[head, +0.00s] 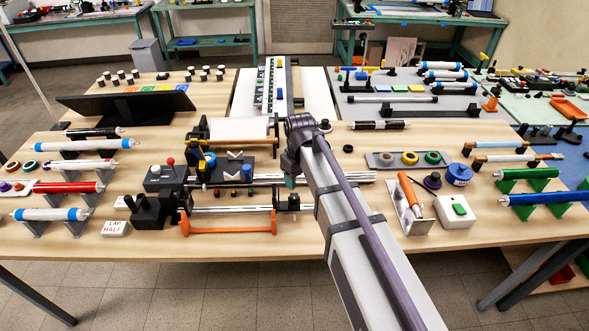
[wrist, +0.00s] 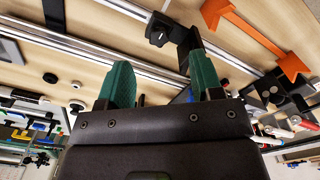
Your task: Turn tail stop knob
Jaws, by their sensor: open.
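My gripper (wrist: 160,65) is open, with its two green fingers apart and nothing between them in the wrist view. In the head view only a bit of green finger (head: 290,182) shows beneath my arm, over the right part of the winding rig. A black block with a round knob, which looks like the tail stop (wrist: 163,28), sits on a silver rail just beyond the fingertips, lined up with the gap between them. A small black block (head: 293,202) on the front rail in the head view seems to be the same part. I cannot tell whether a finger touches it.
An orange bar with end brackets (head: 230,231) lies along the rig's front. Black blocks (head: 150,207) stand at its left. An orange-handled tool (head: 409,195) and a white box with a green button (head: 456,212) stand right of my arm. Bare wood lies in front.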

